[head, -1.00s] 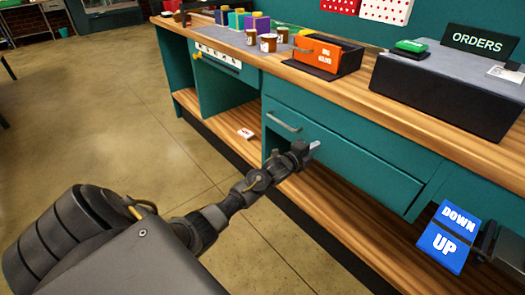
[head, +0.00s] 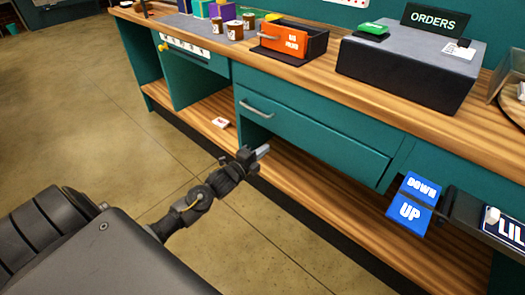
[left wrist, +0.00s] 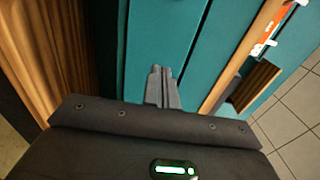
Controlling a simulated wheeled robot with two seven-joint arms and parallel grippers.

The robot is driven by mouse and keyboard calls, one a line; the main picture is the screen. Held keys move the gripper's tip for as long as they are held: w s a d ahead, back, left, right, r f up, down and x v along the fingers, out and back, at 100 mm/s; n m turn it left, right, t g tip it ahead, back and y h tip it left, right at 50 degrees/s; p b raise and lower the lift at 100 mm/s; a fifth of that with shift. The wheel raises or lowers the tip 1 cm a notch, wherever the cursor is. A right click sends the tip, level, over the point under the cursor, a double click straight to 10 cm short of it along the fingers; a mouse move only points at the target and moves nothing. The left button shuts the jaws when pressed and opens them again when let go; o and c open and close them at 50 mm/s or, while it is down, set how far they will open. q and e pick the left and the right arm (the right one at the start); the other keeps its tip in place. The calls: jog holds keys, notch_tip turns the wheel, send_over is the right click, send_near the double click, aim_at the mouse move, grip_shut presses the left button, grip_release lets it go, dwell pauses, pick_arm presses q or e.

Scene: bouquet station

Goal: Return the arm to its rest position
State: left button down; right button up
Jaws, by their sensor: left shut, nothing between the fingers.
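My left arm reaches in from the lower left in the head view. Its gripper (head: 262,152) is shut and empty, in front of the teal counter (head: 310,130), below the wide drawer with the grey handle (head: 256,106). In the left wrist view the shut fingers (left wrist: 161,86) sit together against a background of teal panel (left wrist: 165,35). I cannot tell the exact gap between fingertips and panel. My right gripper is not in view.
The low wooden shelf (head: 330,215) runs under the drawer. On the countertop stand an orange bin (head: 285,39), several jars and a grey box (head: 405,65) with an ORDERS sign (head: 435,18). Blue DOWN and UP buttons (head: 410,205) are at right. The floor (head: 80,115) at left is clear.

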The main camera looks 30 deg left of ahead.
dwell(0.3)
